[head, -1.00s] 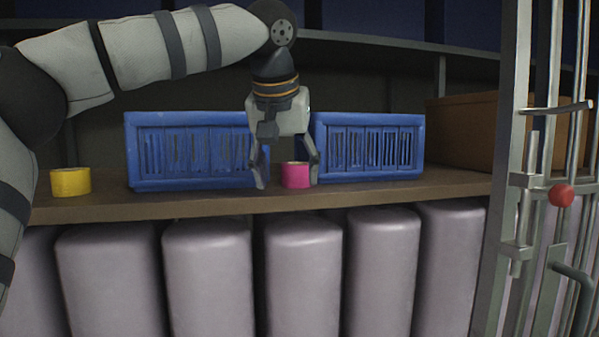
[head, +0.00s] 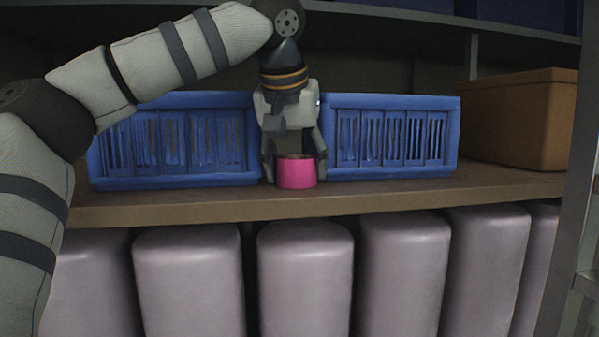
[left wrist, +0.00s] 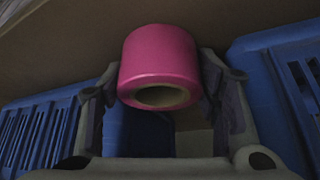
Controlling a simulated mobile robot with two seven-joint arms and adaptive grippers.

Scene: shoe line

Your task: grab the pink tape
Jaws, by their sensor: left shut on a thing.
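The pink tape (head: 296,174) is a short roll near the front edge of the brown shelf (head: 400,194), in front of the gap between two blue crates. My left gripper (head: 295,172) reaches down from above and is shut on the tape, one finger on each side. In the left wrist view the pink tape (left wrist: 160,62) sits between the two fingers (left wrist: 160,85), with its hollow core facing the camera. I cannot tell whether the tape touches the shelf. My right gripper is not in view.
A blue slatted crate (head: 180,180) stands left of the tape and another blue crate (head: 390,170) stands right, both close to the gripper. A brown box (head: 520,120) stands at the far right. Several pale rounded cushions (head: 305,280) line up below the shelf.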

